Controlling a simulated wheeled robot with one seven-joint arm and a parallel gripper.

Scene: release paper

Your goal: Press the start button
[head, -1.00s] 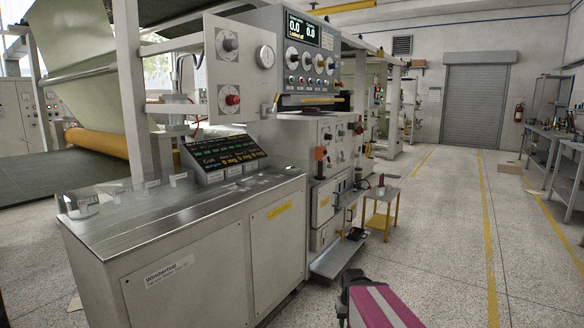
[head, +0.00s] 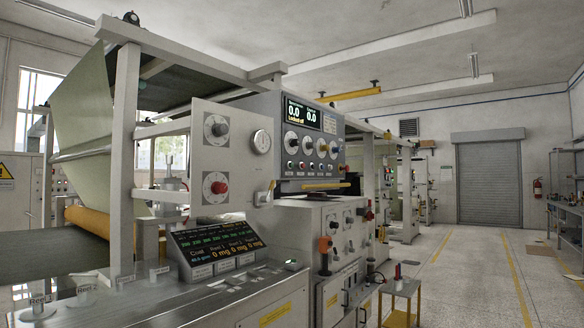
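A grey control panel (head: 270,108) stands mid-view on the machine. Its display (head: 303,116) reads 0.0 and 0.0, with a yellow line that seems to say "Locked off". Below the dials is a row of small coloured buttons (head: 307,167); their labels are too small to read, so I cannot tell which is the start button. A red knob (head: 219,188) sits on the plate to the left. My gripper is not in view.
A slanted readout console (head: 218,247) stands on the metal counter (head: 165,300). A small yellow-legged table (head: 400,290) stands right of the machine. The floor aisle (head: 470,265) on the right is clear up to the grey shutter (head: 488,182).

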